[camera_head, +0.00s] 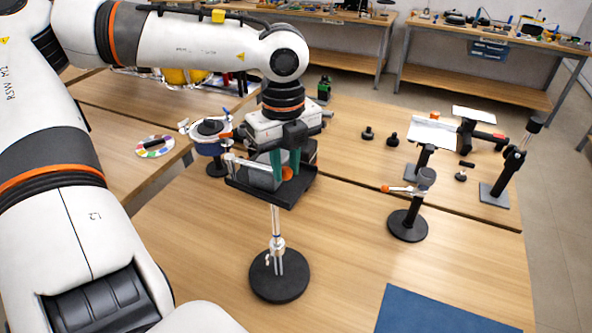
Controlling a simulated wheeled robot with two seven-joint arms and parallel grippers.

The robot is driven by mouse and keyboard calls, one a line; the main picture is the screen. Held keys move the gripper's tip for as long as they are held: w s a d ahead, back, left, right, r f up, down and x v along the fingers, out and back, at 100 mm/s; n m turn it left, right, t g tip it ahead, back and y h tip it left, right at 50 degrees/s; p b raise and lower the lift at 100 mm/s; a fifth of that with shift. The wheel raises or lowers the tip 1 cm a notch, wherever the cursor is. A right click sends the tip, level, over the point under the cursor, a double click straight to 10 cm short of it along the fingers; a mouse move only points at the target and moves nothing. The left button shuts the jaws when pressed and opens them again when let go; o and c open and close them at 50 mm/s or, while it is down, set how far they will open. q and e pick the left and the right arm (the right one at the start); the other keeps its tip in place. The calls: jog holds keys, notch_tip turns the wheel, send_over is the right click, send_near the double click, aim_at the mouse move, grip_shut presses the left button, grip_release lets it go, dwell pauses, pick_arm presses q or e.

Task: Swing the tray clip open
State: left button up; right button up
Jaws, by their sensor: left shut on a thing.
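A grey box-like part (262,175) stands on the tray to the left of the fingers. My right gripper is not in view.
A blue mat (440,312) lies at the front right. The table between mat and tray is mostly clear.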

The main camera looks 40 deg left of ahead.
pick_arm(q)
jog(key=shift+s+d+b, duration=0.2)
jog(key=shift+s+b, duration=0.25)
jog(key=shift+s, duration=0.6)
jog(key=shift+s+d, duration=0.1)
jog(key=shift+s, duration=0.55)
jog(key=shift+s+b, duration=0.4)
jog(key=shift+s, duration=0.2)
jog(key=shift+s+a+b, duration=0.2)
jog(key=shift+s+b, duration=0.05)
jog(key=shift+s, duration=0.6)
jog(key=shift+s+a+b, duration=0.15)
jog(key=shift+s+b, duration=0.1)
jog(key=shift+s, duration=0.55)
